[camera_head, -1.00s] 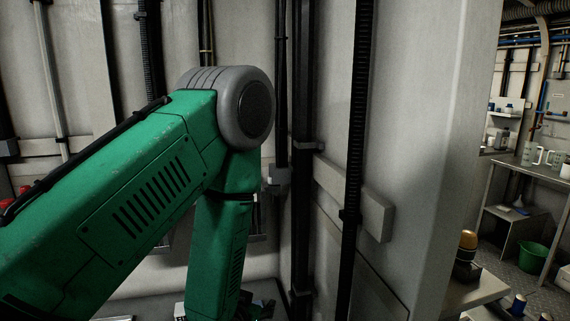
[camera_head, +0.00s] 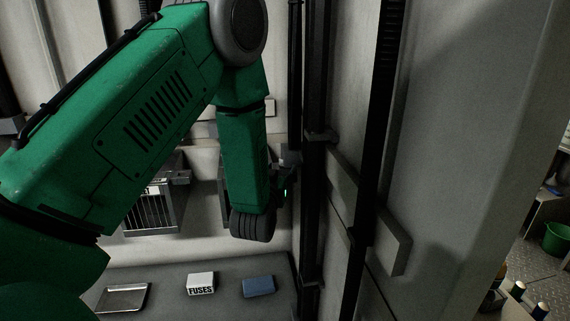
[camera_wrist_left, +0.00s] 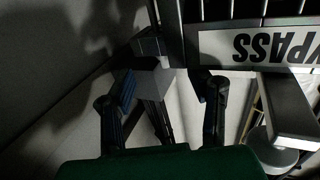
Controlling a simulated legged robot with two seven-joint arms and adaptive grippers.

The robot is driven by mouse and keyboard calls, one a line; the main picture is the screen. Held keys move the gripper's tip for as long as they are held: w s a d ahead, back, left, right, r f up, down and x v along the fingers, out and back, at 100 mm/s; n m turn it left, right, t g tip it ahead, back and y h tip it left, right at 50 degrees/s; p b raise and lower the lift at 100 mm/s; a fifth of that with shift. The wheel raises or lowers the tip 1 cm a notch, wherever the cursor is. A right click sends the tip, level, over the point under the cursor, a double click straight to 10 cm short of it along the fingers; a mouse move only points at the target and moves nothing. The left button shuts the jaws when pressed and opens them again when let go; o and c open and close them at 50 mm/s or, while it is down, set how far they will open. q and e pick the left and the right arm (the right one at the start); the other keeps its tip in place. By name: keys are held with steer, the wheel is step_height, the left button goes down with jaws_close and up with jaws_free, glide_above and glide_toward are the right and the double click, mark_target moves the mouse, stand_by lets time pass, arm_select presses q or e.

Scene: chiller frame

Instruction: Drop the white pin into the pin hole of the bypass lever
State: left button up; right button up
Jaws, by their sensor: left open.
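My left gripper (camera_head: 284,186) is mostly hidden behind my green left arm in the head view, close to the wall and the dark vertical pipes. In the left wrist view its two dark fingers (camera_wrist_left: 168,92) are spread apart and open. A grey block (camera_wrist_left: 152,76) shows beside the left finger, and I cannot tell whether they touch. A white label (camera_wrist_left: 262,47) reading part of "BYPASS", upside down, is at the upper right. A grey bar (camera_wrist_left: 290,108) and a round grey piece (camera_wrist_left: 272,152) lie below it; I cannot tell which is the lever. No white pin or pin hole can be made out.
A dark shelf (camera_head: 228,306) carries a metal tray (camera_head: 124,298), a white "FUSES" box (camera_head: 201,284) and a blue box (camera_head: 258,287). A slatted metal box (camera_head: 152,212) hangs on the wall behind my arm. Vertical pipes (camera_head: 314,135) stand right of the gripper.

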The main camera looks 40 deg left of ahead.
mark_target(282, 162)
arm_select(q)
steer(key=p+x, duration=0.1)
steer(key=x, duration=0.3)
steer(key=shift+a+r+p, duration=0.25)
steer(key=shift+a+p, duration=0.05)
steer(key=shift+p, duration=0.1)
steer(key=shift+w, duration=0.25)
steer(key=shift+w+d, duration=0.1)
steer(key=shift+d, duration=0.2)
steer(key=c, duration=0.8)
steer(key=shift+a, duration=0.2)
jaws_close()
steer(key=shift+a, duration=0.2)
